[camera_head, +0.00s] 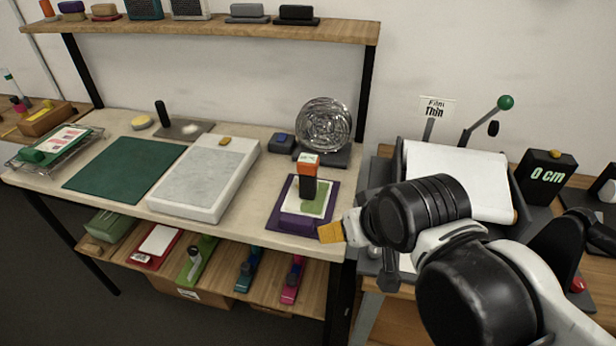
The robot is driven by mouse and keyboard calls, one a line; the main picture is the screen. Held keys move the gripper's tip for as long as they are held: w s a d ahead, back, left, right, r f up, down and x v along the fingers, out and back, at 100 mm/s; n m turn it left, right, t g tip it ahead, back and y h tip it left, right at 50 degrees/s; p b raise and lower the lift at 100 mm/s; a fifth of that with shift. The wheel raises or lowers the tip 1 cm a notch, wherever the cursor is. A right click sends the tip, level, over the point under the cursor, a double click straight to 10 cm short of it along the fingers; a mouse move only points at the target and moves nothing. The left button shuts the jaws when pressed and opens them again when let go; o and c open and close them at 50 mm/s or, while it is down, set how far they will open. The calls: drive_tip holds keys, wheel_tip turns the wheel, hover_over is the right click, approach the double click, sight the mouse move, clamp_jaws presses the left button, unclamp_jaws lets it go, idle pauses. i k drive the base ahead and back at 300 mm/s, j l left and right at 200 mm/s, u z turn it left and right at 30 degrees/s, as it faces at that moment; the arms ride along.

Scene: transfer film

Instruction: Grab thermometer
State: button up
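A small upright device with an orange top and a black body (308,176) stands on a purple tray (283,222) with a white and green sheet, near the table's right end. It may be the thermometer, but its markings are too small to read. My gripper (332,231) is at the table's front right corner, just right of and below the tray. One yellow-orange fingertip shows, apart from the device. The rest of my gripper is hidden by my own arm, so its opening does not show.
A round metallic fan-like object (323,124) stands behind the device. A white slab (205,180) and a green mat (122,168) lie to the left. A shelf (200,38) spans above.

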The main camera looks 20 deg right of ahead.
sight(307, 164)
drive_tip(key=j+z, duration=0.35)
drive_tip(key=j, duration=0.2)
drive_tip(key=j+z, duration=0.3)
drive_tip(key=j, duration=0.25)
drive_tip(key=k+j+z, duration=0.2)
drive_tip(key=j+z, duration=0.15)
drive_tip(key=j, duration=0.2)
